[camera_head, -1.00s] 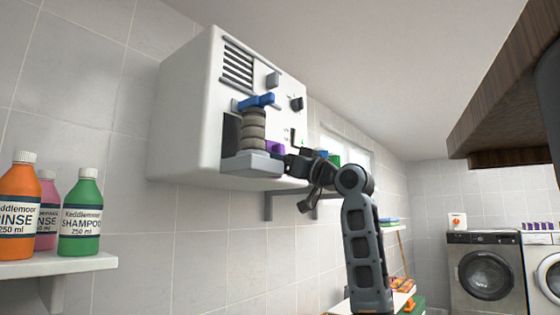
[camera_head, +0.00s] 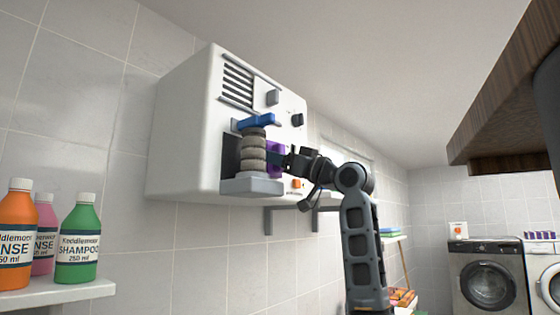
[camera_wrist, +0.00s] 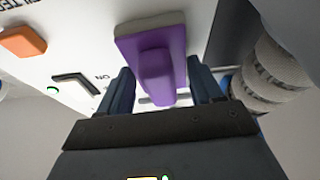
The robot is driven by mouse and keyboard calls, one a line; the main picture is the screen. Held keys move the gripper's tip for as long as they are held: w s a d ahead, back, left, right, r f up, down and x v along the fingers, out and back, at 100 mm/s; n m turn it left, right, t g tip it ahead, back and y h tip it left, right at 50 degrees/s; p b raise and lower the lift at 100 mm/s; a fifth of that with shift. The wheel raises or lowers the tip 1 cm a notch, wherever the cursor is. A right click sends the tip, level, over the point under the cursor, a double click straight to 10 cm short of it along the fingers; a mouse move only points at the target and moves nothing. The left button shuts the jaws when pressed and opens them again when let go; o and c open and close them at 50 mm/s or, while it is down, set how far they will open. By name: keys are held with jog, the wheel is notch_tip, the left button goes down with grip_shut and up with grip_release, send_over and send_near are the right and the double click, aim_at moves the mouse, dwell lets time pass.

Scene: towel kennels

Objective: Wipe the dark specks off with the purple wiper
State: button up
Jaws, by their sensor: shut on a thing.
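The purple wiper (camera_head: 276,152) is at the front face of the white wall machine (camera_head: 185,135), just right of the stack of grey-brown rings. In the wrist view the wiper (camera_wrist: 152,40) has a broad purple plate with a pale edge and a handle between my fingers. My gripper (camera_head: 287,160) comes from the right and is shut on that handle; its dark fingers show on both sides in the wrist view (camera_wrist: 160,88). The wiper's pale edge looks close to the white panel; I cannot tell whether it touches. I cannot make out dark specks.
The ring stack (camera_head: 253,152) stands on a grey ledge (camera_head: 252,187) under a blue lever (camera_head: 257,121), close left of my gripper. An orange button (camera_head: 296,184) and dark knob (camera_head: 297,119) are on the panel. Bottles stand on a shelf (camera_head: 60,292) at lower left.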

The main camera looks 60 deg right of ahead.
aim_at(272, 178)
jog(key=shift+f+b, duration=0.8)
jog(key=shift+f, duration=0.5)
jog(key=shift+w+r+p, duration=0.1)
jog(key=shift+r+p, duration=0.85)
jog(key=shift+r, duration=0.5)
jog(key=shift+f+b, duration=2.25)
jog(key=shift+f, duration=0.85)
jog(key=shift+s+a, duration=0.25)
jog(key=shift+s, duration=0.75)
jog(key=shift+s+a, duration=0.2)
jog(key=shift+s, duration=0.75)
jog(key=shift+s+a, duration=0.25)
jog(key=shift+s, duration=0.75)
jog(key=shift+s, duration=0.1)
